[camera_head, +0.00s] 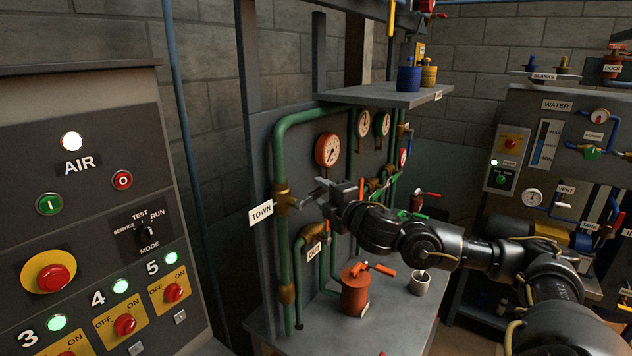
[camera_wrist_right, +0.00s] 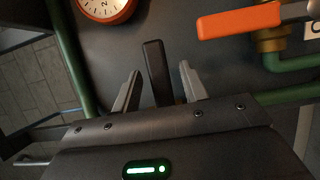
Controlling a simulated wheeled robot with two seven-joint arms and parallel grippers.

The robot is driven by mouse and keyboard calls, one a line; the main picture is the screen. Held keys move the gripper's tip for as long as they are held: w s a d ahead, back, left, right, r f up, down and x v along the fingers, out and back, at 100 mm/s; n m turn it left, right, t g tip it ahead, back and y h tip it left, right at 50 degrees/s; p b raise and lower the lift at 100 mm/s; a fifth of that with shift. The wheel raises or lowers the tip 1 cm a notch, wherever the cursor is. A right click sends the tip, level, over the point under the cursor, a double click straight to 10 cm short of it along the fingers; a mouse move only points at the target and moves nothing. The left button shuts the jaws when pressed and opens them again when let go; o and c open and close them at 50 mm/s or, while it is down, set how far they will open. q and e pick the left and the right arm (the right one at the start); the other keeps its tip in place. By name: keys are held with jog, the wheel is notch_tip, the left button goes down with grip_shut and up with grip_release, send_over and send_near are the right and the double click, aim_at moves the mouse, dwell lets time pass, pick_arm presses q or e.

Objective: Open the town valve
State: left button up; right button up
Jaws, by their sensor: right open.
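The town valve (camera_head: 282,197) is a brass body on a green pipe, beside a white TOWN label (camera_head: 261,212). My right gripper (camera_head: 316,190) reaches in from the right, just right of this valve. In the right wrist view the gripper (camera_wrist_right: 160,78) is open, its two grey fingers standing on either side of a black lever handle (camera_wrist_right: 154,62). A gap shows on both sides of the handle, so it is not gripped. The handle's base is hidden behind the gripper body. My left gripper is not in view.
An orange lever (camera_wrist_right: 240,20) on a brass fitting is close right of the fingers. A red-rimmed gauge (camera_head: 328,150) hangs above. An orange canister (camera_head: 355,290) and a grey cup (camera_head: 420,283) stand on the bench below. A shelf (camera_head: 385,95) juts out above.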

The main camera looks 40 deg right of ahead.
aim_at(321, 193)
jog(key=shift+w+d+p, duration=0.1)
jog(key=shift+w+p, duration=0.35)
jog(key=shift+w, duration=1.2)
grip_shut()
